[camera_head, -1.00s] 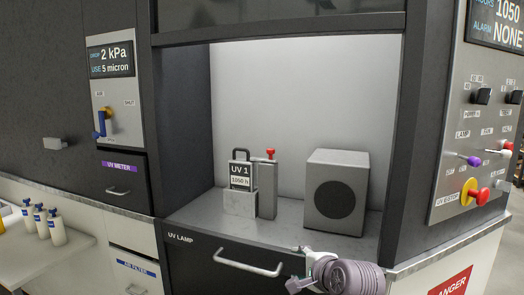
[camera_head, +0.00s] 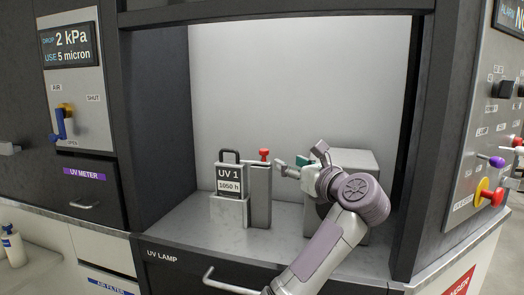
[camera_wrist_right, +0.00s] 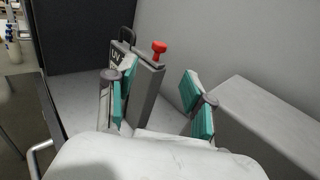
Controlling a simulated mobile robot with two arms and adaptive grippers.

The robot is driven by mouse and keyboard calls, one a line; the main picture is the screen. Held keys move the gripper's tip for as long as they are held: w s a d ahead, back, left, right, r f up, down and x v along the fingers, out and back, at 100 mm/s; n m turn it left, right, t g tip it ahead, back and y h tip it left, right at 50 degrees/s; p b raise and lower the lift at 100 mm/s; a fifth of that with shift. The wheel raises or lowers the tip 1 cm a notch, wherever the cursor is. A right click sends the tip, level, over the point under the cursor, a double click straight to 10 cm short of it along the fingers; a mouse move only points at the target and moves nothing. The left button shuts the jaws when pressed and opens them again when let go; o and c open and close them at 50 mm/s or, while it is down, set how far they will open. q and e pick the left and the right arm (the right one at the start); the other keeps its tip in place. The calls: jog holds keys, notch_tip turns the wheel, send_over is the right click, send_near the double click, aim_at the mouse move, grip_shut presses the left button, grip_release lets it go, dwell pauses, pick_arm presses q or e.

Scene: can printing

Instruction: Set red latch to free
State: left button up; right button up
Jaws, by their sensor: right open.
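The red latch (camera_head: 264,154) is a small red knob on top of a grey upright post (camera_head: 260,194) in the bay. It also shows in the right wrist view (camera_wrist_right: 159,47). In the head view my right gripper (camera_head: 284,164) is just right of the post, near the height of the latch. In the right wrist view my right gripper's teal-padded fingers (camera_wrist_right: 158,101) are spread apart. The post and latch stand beyond them, toward the left finger, and nothing is held. My left gripper is not in view.
A UV 1 lamp cartridge (camera_head: 229,181) with a dark handle stands left of the post. A grey box (camera_head: 352,161) is partly hidden behind my right arm. The bay's left wall (camera_head: 160,120) and the drawer handle (camera_head: 222,280) bound the space. The shelf's front left is clear.

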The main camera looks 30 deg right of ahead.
jog(key=p, duration=0.1)
send_near(266, 151)
jog(key=w, duration=0.4)
jog(key=w+p, duration=0.1)
jog(key=w, duration=0.3)
jog(key=shift+w+d, duration=0.25)
jog(key=shift+d, duration=0.1)
jog(key=shift+w, duration=0.35)
jog(key=shift+w+p, duration=0.3)
jog(key=shift+w, duration=0.15)
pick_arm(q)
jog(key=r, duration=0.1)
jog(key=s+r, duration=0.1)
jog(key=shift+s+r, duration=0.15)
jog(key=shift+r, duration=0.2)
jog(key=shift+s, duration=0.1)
pick_arm(e)
jog(key=shift+c, duration=0.2)
jog(key=shift+c, duration=1.3)
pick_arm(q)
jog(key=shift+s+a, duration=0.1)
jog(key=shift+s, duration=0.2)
pick_arm(e)
grip_shut()
